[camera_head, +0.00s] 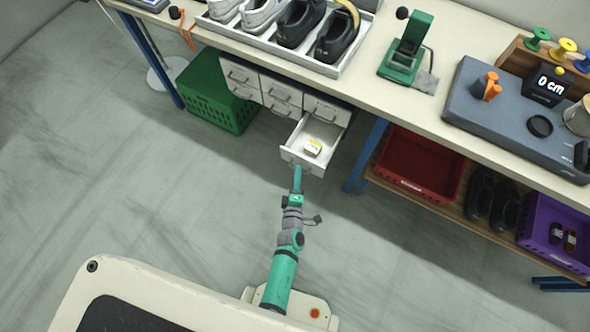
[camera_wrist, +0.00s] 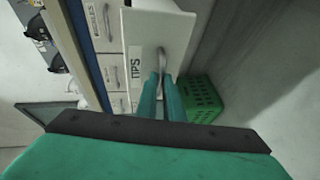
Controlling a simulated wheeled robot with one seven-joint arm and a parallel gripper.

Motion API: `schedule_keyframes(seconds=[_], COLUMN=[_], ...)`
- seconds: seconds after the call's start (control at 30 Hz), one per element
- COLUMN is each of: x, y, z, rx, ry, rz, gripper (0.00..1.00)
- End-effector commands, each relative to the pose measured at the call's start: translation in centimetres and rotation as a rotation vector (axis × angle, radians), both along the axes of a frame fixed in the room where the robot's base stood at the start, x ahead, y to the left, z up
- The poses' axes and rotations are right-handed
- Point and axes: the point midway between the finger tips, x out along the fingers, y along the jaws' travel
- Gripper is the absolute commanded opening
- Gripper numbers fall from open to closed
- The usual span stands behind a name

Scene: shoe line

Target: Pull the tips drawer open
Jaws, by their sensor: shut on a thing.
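The tips drawer (camera_head: 308,150) is a white drawer at the lower right of the drawer unit under the bench, and it stands pulled out. A small white and yellow box (camera_head: 313,147) lies inside it. In the wrist view its front (camera_wrist: 140,45) carries the label TIPS and a grey bar handle (camera_wrist: 161,62). My gripper (camera_head: 297,168) reaches up to the drawer front from below. In the wrist view my gripper's two green fingers (camera_wrist: 161,75) are shut on the handle.
Other closed drawers (camera_head: 283,92) stand beside the open one. A green crate (camera_head: 215,95) is on the floor to the left. A blue table leg (camera_head: 366,155) and a red bin (camera_head: 420,165) on a low shelf are to the right. The floor in front is clear.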

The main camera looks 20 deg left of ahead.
Motion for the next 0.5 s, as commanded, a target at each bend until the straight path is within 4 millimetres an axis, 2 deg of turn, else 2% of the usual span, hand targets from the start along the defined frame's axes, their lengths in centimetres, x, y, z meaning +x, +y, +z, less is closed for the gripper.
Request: schedule_keyframes(seconds=[0.3,0.33,0.4,0.5], x=[-0.03,-0.02,-0.01,-0.01], y=[-0.05,-0.06,-0.06,-0.07], z=[-0.03,-0.03,-0.02,-0.02], rx=[0.0,0.001,0.001,0.001], ry=[0.0,0.0,0.0,0.0], rz=[-0.001,-0.002,-0.002,-0.002], gripper=[0.0,0.15,0.26,0.26])
